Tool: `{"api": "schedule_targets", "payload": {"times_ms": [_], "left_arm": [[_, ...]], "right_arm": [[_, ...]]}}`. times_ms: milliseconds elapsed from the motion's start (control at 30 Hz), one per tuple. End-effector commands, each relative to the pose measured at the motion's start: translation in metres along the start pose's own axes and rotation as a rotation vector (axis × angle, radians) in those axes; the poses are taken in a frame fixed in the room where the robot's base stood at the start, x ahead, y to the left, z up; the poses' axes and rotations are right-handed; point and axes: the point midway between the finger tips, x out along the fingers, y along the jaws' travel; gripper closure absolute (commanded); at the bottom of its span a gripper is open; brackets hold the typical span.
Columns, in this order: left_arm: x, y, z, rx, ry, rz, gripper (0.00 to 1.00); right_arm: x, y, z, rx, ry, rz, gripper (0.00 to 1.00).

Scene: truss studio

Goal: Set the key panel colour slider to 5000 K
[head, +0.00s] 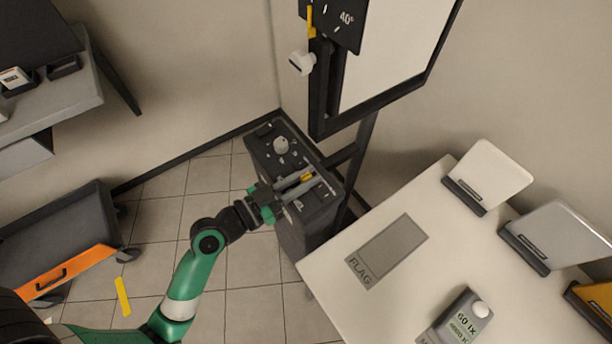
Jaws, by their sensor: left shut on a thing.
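The dark control box (258,152) stands on a pedestal in the middle of the head view, beside the panel stand. A round white knob (282,146) with marks around it is on its top. My left gripper (300,181) reaches over the front part of the box top, its jaws shut on the small yellow slider (307,177). The fingers partly hide the slider and its scale, so I cannot read its setting. A light meter (479,308) on the white table shows about 60 lx; its lower line is too small to read surely. My right gripper is not in view.
The framed white panel (385,55) rises behind the box, with a 40° plate and white side knob (302,63). The white table (335,270) at right holds a FLAG mat (388,250) and several upright plates. A grey cart (62,225) stands at left. Tiled floor lies between.

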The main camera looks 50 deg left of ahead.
Motion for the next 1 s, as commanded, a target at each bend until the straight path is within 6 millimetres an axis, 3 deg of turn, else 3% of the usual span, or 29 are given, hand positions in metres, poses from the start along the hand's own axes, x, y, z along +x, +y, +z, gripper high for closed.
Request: {"api": "schedule_targets", "payload": {"times_ms": [800,1000], "left_arm": [[0.000,0.001,0.000,0.000,0.000,0.001,1.00],[0.000,0.012,-0.001,0.000,-0.001,0.004,1.00]], "right_arm": [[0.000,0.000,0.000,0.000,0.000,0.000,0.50],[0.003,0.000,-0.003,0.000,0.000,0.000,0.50]]}}
